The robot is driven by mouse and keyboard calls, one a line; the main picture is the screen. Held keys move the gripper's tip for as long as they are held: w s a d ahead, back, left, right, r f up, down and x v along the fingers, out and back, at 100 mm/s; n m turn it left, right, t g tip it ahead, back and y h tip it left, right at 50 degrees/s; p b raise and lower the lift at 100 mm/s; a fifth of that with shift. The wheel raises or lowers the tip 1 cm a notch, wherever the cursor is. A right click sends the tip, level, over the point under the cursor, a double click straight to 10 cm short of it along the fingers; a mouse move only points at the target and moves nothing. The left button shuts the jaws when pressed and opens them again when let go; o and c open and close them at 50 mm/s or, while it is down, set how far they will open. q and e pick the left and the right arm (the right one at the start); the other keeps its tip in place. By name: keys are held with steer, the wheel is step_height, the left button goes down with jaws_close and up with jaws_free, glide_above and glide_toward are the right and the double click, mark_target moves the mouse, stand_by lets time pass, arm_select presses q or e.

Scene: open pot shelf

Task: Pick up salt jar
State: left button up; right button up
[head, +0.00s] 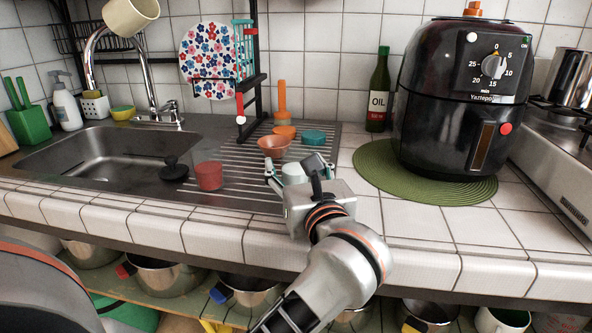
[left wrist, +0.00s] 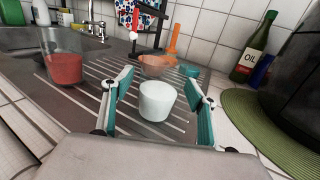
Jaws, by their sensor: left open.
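A small white jar (head: 294,173), which I take to be the salt jar, stands upright on the ribbed drainboard near the counter's front. In the left wrist view the white jar (left wrist: 157,101) sits in the middle, between the two fingers. My left gripper (head: 299,167) is open and reaches over the counter edge at the jar. In the left wrist view its teal fingers (left wrist: 160,84) stand to either side of the jar, with gaps visible. In the head view the gripper body hides the jar's lower part. My right gripper is not in view.
A red jar (head: 208,176) stands left of the gripper, beside the sink (head: 45,165). An orange bowl (head: 274,147) and a teal lid-like item (head: 313,137) lie behind the white jar.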

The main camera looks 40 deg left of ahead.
arm_select(q)
steer(key=shift+s, duration=0.1)
steer(key=c, duration=1.3)
steer(key=shift+r, duration=0.1)
steer(key=shift+c, duration=0.2)
